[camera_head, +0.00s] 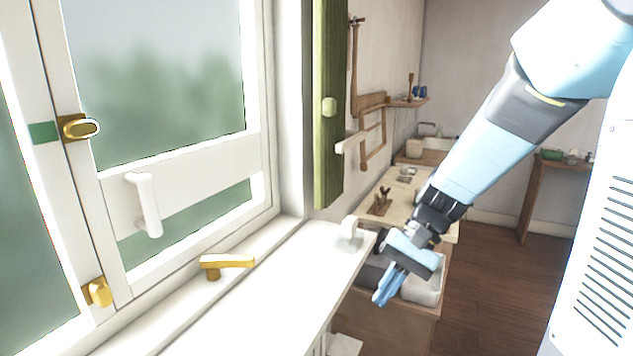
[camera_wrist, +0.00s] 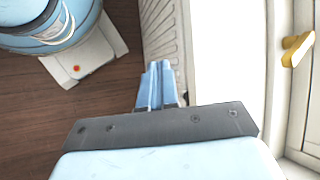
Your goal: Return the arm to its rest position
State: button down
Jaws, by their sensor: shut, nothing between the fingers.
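My gripper (camera_head: 384,293) hangs at the end of my arm, right of the white window sill (camera_head: 262,290) in the head view. Its blue fingers point down and lie together with nothing between them. In the wrist view the closed fingertips (camera_wrist: 160,68) show over a white ribbed surface beside the sill (camera_wrist: 228,60). The arm comes down from the upper right of the head view. The gripper appears apart from the sill and the bench behind it.
A window with a white handle (camera_head: 146,204) and brass fittings stands at left. A brass lever (camera_head: 227,263) is on the sill, with a green shutter (camera_head: 329,110) beyond. A workbench (camera_head: 400,186) with tools stands behind my gripper. Wooden floor (camera_head: 490,275) is clear at right.

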jog(key=s+d+r+n+t+h, duration=0.1)
jog(key=s+d+r+t+h, duration=0.1)
jog(key=d+r+t+h, duration=0.1)
jog(key=s+d+r+n+t+h, duration=0.2)
jog(key=d+r+t, duration=0.4)
jog(key=r, duration=0.4)
jog(key=shift+s+d+r+h, duration=0.2)
jog(key=shift+s+d+h, duration=0.5)
jog(key=shift+s+d, duration=0.15)
